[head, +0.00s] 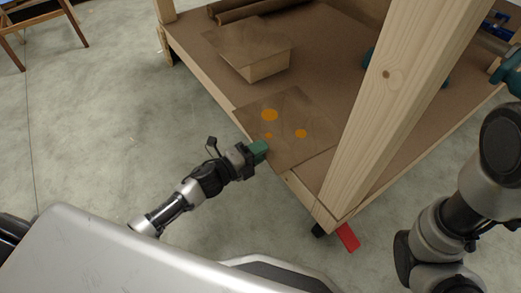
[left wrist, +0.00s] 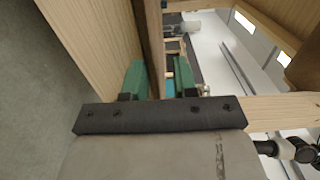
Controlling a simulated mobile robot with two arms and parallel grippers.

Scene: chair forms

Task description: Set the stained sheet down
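The stained sheet (head: 293,113) is a thin brown panel with several orange spots. In the head view it lies flat or nearly flat on the brown bench top, its near corner at the front edge. My left gripper (head: 261,149) is at that corner. In the left wrist view the green fingers (left wrist: 160,80) stand apart, with the sheet's edge (left wrist: 152,35) between them and a gap showing beside the right finger. My right gripper (head: 511,72) is partly cut off at the right edge of the head view; its fingers are unclear.
A wooden block with a brown top (head: 250,48) sits behind the sheet on the bench (head: 190,30). A thick wooden post (head: 400,95) rises right of the sheet, hiding part of a teal object (head: 369,58). A red piece (head: 347,237) shows below the front corner. Open floor lies left.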

